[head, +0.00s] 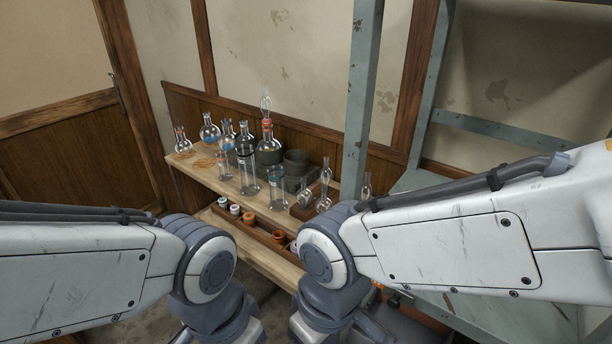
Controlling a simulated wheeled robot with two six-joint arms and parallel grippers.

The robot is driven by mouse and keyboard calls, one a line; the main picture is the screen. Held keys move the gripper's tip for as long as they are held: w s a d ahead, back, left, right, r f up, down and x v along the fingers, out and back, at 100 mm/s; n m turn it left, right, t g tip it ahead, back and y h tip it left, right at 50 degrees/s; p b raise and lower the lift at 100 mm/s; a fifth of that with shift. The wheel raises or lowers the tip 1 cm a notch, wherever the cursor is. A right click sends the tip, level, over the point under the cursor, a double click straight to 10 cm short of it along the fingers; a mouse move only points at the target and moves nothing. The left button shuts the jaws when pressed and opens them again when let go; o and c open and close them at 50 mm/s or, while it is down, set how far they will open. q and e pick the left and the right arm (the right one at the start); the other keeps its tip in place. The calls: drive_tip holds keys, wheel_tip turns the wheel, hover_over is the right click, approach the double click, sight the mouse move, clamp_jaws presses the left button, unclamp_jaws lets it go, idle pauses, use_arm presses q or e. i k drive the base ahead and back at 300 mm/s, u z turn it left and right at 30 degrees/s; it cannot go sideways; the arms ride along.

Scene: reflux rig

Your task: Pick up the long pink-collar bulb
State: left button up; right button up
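Glassware stands on a wooden shelf (180,160) against the far wall. A tall clear glass piece (265,103) rises above the others, with a pinkish-orange collar at its foot, on top of a large round flask (268,150). A small flask (181,141) at the shelf's left end also shows a pinkish part. I cannot tell for sure which piece is the long pink-collar bulb. Both of my arms reach in at the front and bend downward. Neither gripper shows in the head view.
Several clear cylinders, flasks with blue contents (209,130) and dark pots (296,160) crowd the shelf. A lower shelf holds a tray with small orange and white ringed items (248,217). A grey metal post (360,95) rises at the shelf's right end.

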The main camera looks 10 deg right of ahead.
sight(265, 103)
drive_tip(key=u, duration=1.55)
drive_tip(key=i, duration=2.7)
drive_tip(key=z, duration=3.6)
drive_tip(key=i, duration=0.55)
drive_tip(key=u, duration=0.05)
